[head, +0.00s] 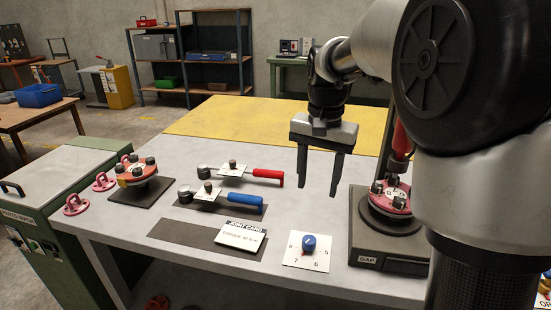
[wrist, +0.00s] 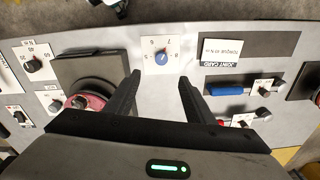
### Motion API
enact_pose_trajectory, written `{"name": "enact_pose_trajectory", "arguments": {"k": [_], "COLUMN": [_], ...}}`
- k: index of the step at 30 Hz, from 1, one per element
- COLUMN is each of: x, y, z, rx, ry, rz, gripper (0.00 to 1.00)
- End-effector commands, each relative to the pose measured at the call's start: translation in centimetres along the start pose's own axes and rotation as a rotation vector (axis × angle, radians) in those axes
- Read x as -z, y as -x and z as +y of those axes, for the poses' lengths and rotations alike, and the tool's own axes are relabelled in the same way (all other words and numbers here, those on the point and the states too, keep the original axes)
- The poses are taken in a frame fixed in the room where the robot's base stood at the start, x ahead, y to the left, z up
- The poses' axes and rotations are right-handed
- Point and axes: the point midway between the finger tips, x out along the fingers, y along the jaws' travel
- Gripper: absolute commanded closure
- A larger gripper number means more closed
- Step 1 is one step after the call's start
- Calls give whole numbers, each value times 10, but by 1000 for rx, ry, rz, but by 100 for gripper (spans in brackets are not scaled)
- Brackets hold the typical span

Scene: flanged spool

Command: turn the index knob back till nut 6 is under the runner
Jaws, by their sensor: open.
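The index knob (head: 309,243) is blue and sits on a white plate (head: 292,262) marked 5, 6, 7 and 8. In the wrist view the knob (wrist: 162,58) has a red mark that appears to point toward 7. My gripper (head: 319,190) is open and empty, pointing down above the bench, behind and above the knob. In the wrist view its fingers (wrist: 159,80) straddle the space below the knob, touching nothing. The red runner (head: 401,140) stands over a pink flange (head: 390,204) with dark nuts at right. My arm hides part of it; I cannot read the nut under it.
A joint card (head: 240,236) lies left of the knob. Torque wrenches with blue (head: 238,201) and red (head: 268,174) handles lie farther back. An orange flange on a dark base (head: 140,190) stands at left.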

Motion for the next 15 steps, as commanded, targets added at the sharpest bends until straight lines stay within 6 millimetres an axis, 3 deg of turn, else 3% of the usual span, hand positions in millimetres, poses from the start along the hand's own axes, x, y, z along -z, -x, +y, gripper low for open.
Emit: {"name": "enact_pose_trajectory", "arguments": {"k": [1,6,11,15], "x": [9,22,22,20], "y": [-14,-32,-47,-74], "z": [-5,-13,-12,-11], "rx": [-12,-29,-32,-32], "ry": [-21,-65,-69,-69], "rz": [-20,-49,-52,-54], "gripper": [51,51,51,51]}}
